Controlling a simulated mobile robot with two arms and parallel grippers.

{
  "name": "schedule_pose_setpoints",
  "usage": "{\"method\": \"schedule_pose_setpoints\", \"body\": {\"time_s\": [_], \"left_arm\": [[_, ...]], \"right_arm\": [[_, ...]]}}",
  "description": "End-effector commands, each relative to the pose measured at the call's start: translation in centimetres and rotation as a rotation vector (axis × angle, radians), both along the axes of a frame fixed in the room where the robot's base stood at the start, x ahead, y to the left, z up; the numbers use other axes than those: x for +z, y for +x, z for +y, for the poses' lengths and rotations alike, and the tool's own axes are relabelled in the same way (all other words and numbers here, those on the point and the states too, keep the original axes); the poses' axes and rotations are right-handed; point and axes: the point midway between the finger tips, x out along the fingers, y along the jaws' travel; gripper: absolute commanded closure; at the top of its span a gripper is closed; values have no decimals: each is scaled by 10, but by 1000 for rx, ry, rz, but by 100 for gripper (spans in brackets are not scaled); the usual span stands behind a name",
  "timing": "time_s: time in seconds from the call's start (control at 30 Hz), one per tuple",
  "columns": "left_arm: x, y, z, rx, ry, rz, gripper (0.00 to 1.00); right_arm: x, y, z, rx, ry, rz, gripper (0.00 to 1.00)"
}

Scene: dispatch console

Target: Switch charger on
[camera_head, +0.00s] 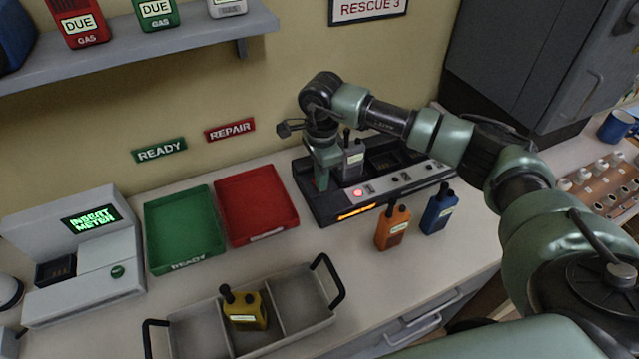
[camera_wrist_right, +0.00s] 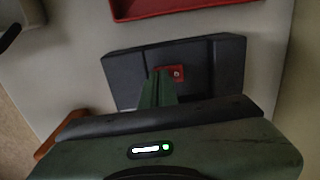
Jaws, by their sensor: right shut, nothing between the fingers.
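The charger (camera_head: 335,207) is a long black unit at the back of the counter, with bays, a light panel, a glowing red light (camera_head: 357,193) and a lit orange strip on its front. A grey radio (camera_head: 353,160) stands in one bay. My right gripper (camera_head: 322,180) is shut and empty, pointing down at the charger's left end. In the right wrist view its green fingers (camera_wrist_right: 158,90) are over the charger (camera_wrist_right: 120,68), close beside a small red switch (camera_wrist_right: 177,73). The fingers partly hide the switch; I cannot tell contact or its position. My left gripper is out of view.
An orange radio (camera_head: 393,226) and a blue radio (camera_head: 439,209) stand in front of the charger. Left are a red tray (camera_head: 291,218), a green tray (camera_head: 148,235) and a meter (camera_head: 132,262). A grey caddy (camera_head: 198,325) holds a yellow radio (camera_head: 245,312).

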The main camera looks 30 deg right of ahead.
Motion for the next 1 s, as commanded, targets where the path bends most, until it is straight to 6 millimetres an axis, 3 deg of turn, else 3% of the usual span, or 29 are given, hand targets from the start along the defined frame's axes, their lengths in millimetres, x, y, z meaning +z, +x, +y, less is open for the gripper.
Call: {"method": "schedule_pose_setpoints", "body": {"time_s": [0.8,1.0], "left_arm": [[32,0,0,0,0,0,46],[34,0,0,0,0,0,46]], "right_arm": [[64,0,0,0,0,-1,100],[70,0,0,0,0,0,100]]}}
